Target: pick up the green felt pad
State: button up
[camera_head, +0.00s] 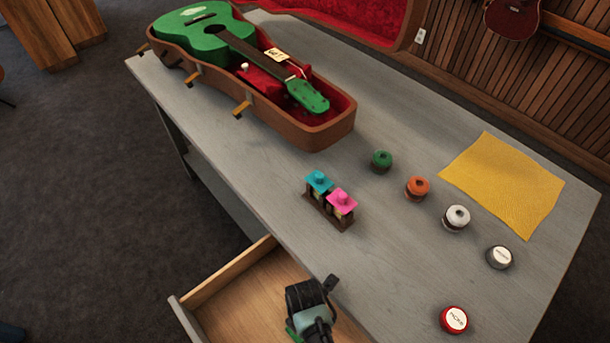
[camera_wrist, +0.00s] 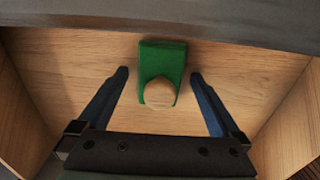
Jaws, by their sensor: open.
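The green felt pad (camera_wrist: 162,62) lies in the open wooden drawer, with a round pale wooden knob on its near end. In the head view only a small green bit of it (camera_head: 292,331) shows beside my gripper, which hides the rest. My gripper (camera_wrist: 160,76) is open and empty. Its two dark blue fingers stand on either side of the pad, with a gap on each side. In the head view my gripper (camera_head: 311,312) is over the drawer, by the table's front edge.
The drawer (camera_head: 238,300) has raised walls close around my gripper, below the grey tabletop (camera_head: 400,255). On top are a ukulele case (camera_head: 325,135), a small rack (camera_head: 342,218) with cyan and pink pieces, several small round containers and a yellow cloth (camera_head: 500,185).

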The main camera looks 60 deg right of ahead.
jog(key=shift+c, duration=0.3)
jog(key=c, duration=1.4)
jog(key=shift+o, duration=0.2)
notch_tip(320, 180, up, 10)
jog(key=shift+r+p, duration=0.1)
jog(key=shift+p, duration=0.65)
